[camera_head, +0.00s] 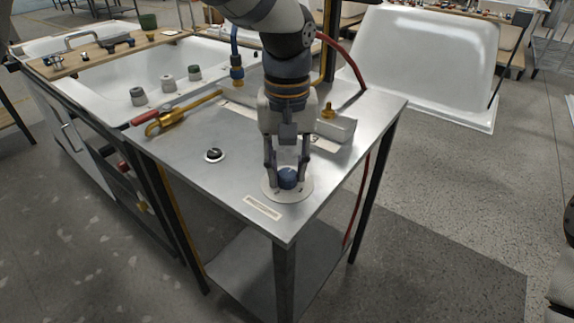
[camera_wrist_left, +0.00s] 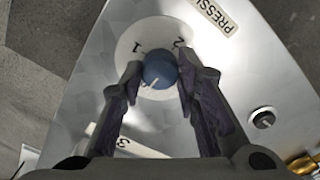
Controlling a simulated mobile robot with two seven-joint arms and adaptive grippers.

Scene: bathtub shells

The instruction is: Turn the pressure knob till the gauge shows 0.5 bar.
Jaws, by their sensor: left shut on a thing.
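The blue pressure knob (camera_head: 288,178) sits on a round white dial plate (camera_head: 272,190) near the front corner of the metal table. My left gripper (camera_head: 288,168) points down with its fingers on both sides of the knob, shut on it. In the left wrist view the knob (camera_wrist_left: 160,70) shows a short pale mark on its lower part. The plate (camera_wrist_left: 128,42) carries the figures 1 and 2 near its rim. A label reading "PRESS..." (camera_wrist_left: 211,15) lies beside it, cut off by the frame. I cannot make out a gauge reading. My right gripper is out of view.
A small black knob on a white ring (camera_head: 214,155) lies left of the dial. A grey block (camera_head: 335,128) and a brass valve with red handle (camera_head: 180,112) stand behind. A red hose (camera_head: 348,62) runs at the right. A white tub (camera_head: 110,80) is at left.

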